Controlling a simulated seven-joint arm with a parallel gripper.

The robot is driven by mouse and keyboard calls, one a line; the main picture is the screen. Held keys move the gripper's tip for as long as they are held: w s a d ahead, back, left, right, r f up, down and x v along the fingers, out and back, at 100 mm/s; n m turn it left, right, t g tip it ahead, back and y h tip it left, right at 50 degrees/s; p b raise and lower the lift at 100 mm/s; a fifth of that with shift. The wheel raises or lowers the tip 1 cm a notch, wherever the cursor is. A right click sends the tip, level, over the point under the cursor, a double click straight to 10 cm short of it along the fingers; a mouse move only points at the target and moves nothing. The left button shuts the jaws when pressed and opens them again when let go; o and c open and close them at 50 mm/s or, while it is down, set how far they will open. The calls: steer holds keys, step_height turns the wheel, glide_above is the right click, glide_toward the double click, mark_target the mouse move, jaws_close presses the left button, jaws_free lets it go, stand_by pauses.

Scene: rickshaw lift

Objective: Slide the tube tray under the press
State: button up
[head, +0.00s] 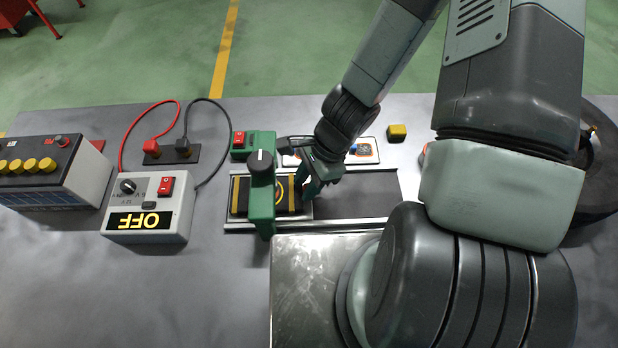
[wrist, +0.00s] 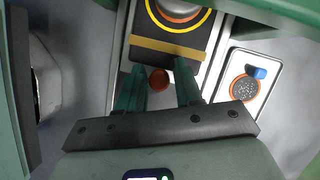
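The tube tray (head: 239,195) is a black block with yellow bands, and it sits on the rails below the green press (head: 262,180). Part of it sticks out on both sides of the press. In the wrist view the tray (wrist: 140,58) shows a yellow band, a yellow ring and a red-brown round knob (wrist: 158,79) at its near end. My gripper (head: 307,190) is low, at the tray's right end. Its fingers (wrist: 159,85) stand apart on either side of the knob, very close to it. I cannot tell whether they touch it.
The rails (head: 350,223) run clear to the right of the tray. A white panel (wrist: 272,66) with round sockets lies behind them, beside a yellow block (head: 397,132). A control box reading OFF (head: 150,207) and a battery-like unit (head: 55,172) stand left of the press.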

steer(key=v, duration=1)
steer(key=shift+d+r, duration=0.15)
steer(key=shift+r, duration=0.2)
step_height(320, 180, up, 21)
steer(key=d+n+t+h, duration=0.2)
steer(key=n+t, duration=0.3)
steer(key=n, duration=0.2)
steer(key=s+d+r+n+t+h, duration=0.2)
steer(key=s+d+r+n, duration=0.2)
steer(key=s+r+n, duration=0.3)
steer(key=shift+v, duration=1.05)
steer(key=shift+w+d+r, duration=0.1)
steer(key=shift+w, duration=0.1)
